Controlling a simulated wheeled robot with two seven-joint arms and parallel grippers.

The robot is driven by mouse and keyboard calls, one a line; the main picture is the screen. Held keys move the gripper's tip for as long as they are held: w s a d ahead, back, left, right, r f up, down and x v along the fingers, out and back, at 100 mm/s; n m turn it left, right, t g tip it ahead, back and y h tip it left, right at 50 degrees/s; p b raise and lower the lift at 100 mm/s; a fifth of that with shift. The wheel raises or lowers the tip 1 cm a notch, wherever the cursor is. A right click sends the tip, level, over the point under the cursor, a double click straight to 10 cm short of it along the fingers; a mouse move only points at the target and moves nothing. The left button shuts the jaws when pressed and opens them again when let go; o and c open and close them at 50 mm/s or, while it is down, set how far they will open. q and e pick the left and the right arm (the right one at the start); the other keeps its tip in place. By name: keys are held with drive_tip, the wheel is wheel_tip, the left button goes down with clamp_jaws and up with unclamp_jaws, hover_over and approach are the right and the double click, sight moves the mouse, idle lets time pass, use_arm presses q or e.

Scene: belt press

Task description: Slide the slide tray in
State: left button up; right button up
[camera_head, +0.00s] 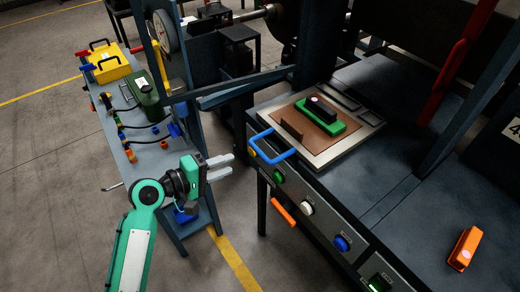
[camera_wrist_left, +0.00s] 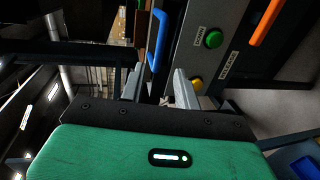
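The slide tray (camera_head: 345,152) is a silver metal plate on the press bench, with a blue bar handle (camera_head: 272,148) at its front left. On it lie a brown sheet (camera_head: 318,124) and a green block with a black grip (camera_head: 325,113). My left gripper (camera_head: 226,167) is open and empty, left of the blue handle and apart from it. In the left wrist view the blue handle (camera_wrist_left: 158,42) stands beyond the gap between my open fingers (camera_wrist_left: 157,92). My right gripper is not in view.
The bench front carries a green button (camera_head: 279,177), a white button (camera_head: 307,208), a blue button (camera_head: 341,243) and an orange handle (camera_head: 283,212). An orange object (camera_head: 465,248) lies on the right bench top. A side table (camera_head: 150,165) with tools stands left; floor separates it from the bench.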

sight(260, 151)
use_arm(q)
drive_tip(key=p+x, duration=0.2)
drive_tip(key=x, duration=1)
drive_tip(key=shift+a, duration=0.1)
clamp_jaws()
